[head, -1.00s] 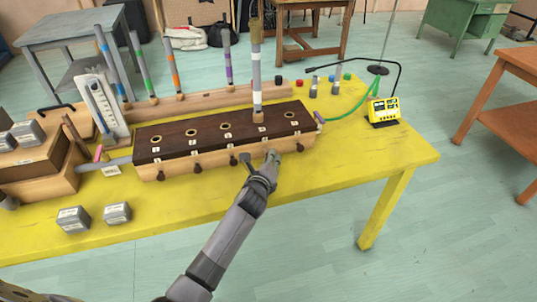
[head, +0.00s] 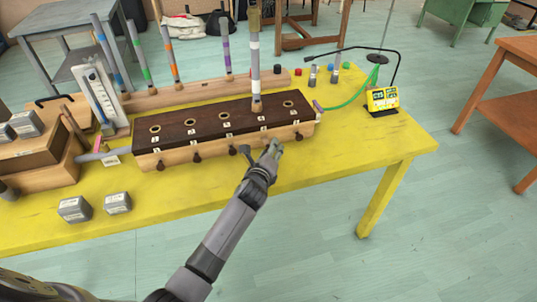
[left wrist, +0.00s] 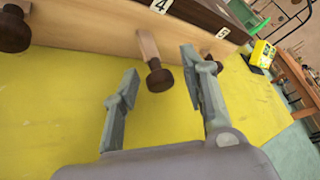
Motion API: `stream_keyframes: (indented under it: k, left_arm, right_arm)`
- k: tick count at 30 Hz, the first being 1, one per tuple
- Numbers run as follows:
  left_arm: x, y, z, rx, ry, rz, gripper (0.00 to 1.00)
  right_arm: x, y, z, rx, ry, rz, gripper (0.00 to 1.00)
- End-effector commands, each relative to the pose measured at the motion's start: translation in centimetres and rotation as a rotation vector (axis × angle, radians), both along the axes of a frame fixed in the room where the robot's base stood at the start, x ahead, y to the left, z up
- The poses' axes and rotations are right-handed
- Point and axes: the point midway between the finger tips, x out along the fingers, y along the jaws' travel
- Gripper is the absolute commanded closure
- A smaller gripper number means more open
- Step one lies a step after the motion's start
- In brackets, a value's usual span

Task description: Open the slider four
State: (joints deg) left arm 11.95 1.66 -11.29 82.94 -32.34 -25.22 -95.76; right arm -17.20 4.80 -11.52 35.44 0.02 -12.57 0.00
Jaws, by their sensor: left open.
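The long dark-topped wooden box (head: 190,132) stands on the yellow table, with numbered holes and dark slider knobs along its front. A tall grey tube with white bands (head: 254,72) stands at the fourth hole. My left gripper (head: 273,149) is at the box's front near slider four, and hides that knob in the head view. In the left wrist view, slider four's brown knob (left wrist: 160,80) sticks out on a pale wooden stem below label 4. It lies between the open fingers of my gripper (left wrist: 160,75), with gaps visible on both sides. My right gripper is not in view.
Neighbouring slider three's knob (left wrist: 12,32) is left of my fingers; slider five's knob (left wrist: 213,66) is just behind the right finger. Two grey blocks (head: 74,209) lie at the front left. A yellow meter (head: 382,98) stands at right. The table's front right is clear.

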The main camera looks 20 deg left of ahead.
Motion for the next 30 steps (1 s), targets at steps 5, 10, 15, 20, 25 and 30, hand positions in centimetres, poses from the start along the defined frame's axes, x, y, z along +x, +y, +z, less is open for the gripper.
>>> stream_keyframes:
  k: [5,10,15,20,25,30]
  left_arm:
    - [-1.4,-0.1,0.3,0.001,-0.001,-0.001,0.6]
    - [-4.3,-0.3,1.1,0.001,0.0,-0.002,0.6]
    - [-7.5,-0.5,2.0,0.0,0.001,-0.002,0.6]
    - [-9.9,-0.7,2.7,0.0,0.001,-0.001,0.6]
    - [-11.2,-0.8,3.1,0.0,0.001,-0.001,0.6]
    - [-11.5,-0.8,3.2,0.0,0.001,0.0,0.6]
  right_arm:
    - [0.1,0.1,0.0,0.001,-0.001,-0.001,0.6]
    - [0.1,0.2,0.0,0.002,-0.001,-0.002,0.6]
    - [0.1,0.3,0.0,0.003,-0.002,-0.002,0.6]
    - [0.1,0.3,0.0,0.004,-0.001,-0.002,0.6]
    - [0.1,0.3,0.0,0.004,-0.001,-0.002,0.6]
    - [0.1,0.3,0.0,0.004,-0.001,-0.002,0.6]
